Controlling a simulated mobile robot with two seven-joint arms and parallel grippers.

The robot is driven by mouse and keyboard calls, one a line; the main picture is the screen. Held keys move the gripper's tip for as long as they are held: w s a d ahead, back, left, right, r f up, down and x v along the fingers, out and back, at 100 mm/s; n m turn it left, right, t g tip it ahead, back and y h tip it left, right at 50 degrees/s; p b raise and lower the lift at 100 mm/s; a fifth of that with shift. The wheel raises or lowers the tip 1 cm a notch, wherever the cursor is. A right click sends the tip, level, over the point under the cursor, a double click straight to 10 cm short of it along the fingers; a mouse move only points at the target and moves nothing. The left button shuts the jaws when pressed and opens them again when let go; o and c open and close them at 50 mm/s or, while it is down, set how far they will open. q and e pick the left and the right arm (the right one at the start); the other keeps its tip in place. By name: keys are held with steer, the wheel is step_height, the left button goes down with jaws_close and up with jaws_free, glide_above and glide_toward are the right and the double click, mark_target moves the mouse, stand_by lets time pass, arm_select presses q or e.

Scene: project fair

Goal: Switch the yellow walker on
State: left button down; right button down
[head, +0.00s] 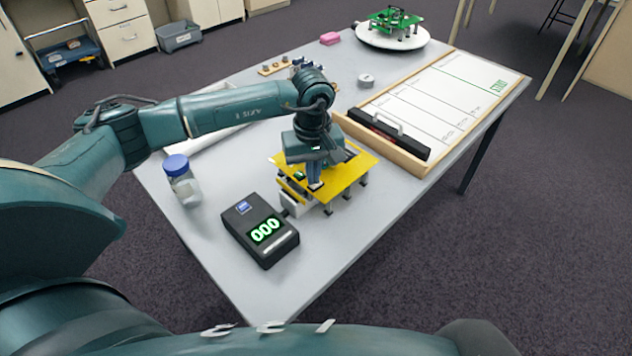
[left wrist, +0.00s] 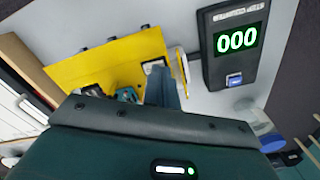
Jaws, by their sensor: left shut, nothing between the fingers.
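The yellow walker (head: 350,175) stands on the grey table near its front edge, a flat yellow plate on several short dark legs. In the left wrist view the yellow walker (left wrist: 110,62) fills the upper left, with dark parts on its plate. My left gripper (head: 315,186) is shut and points down at the left part of the plate. In the left wrist view its fingers (left wrist: 163,88) are close by a small pale part on the plate. I cannot tell whether they touch it. The walker's switch is not clear to see. My right gripper is not in view.
A black box with a green display reading 000 (head: 262,232) stands just left of the walker. A blue-lidded jar (head: 182,180) stands farther left. A wood-framed track board (head: 440,100) with a black bar lies to the right. A green walker (head: 394,22) stands on a white disc (head: 365,38) at the back.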

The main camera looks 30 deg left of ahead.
arm_select(q)
steer(key=shift+f+b, duration=0.4)
steer(key=shift+f, duration=0.15)
steer(key=shift+r+p, duration=1.85)
steer(key=shift+r, duration=1.7)
